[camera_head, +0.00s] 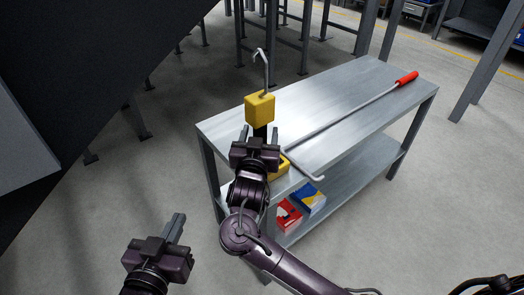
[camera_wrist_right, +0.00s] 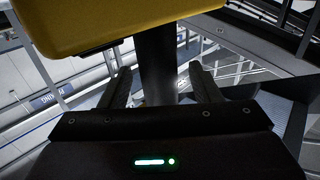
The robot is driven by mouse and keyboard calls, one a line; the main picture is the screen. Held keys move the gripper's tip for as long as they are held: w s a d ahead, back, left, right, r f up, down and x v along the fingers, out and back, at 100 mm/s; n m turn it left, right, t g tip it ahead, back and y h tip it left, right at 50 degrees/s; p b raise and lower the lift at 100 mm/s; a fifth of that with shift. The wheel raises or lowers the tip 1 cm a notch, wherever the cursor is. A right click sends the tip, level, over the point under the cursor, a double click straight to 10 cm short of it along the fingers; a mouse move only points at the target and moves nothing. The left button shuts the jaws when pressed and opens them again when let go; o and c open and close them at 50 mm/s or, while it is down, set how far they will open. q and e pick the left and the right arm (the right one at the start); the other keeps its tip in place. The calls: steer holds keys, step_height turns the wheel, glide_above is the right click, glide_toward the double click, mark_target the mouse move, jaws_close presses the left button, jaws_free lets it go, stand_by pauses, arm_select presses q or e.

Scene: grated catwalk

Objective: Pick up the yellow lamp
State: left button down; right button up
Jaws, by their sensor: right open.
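The yellow lamp (camera_head: 260,107) stands upright near the left end of the metal table, with a hooked grey wire on its yellow head. Its yellow base (camera_head: 284,164) is partly hidden behind my right gripper. My right gripper (camera_head: 260,132) is open just below the head, at the dark post. In the right wrist view, the yellow head (camera_wrist_right: 120,22) fills the top and the dark post (camera_wrist_right: 157,65) stands between the two spread fingers (camera_wrist_right: 160,85); touching contact cannot be made out. My left gripper (camera_head: 174,226) is low at the left, away from the table, with nothing visible in it.
The metal table (camera_head: 340,95) carries a long grey rod (camera_head: 345,117) with a red handle (camera_head: 406,78), lying right of the lamp. A red box (camera_head: 287,215) and a blue-and-yellow box (camera_head: 308,199) sit on the lower shelf.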

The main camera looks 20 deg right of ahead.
steer(key=shift+w, duration=0.1)
jaws_close()
stand_by(0.4)
steer(key=shift+r, duration=0.1)
steer(key=shift+r, duration=0.15)
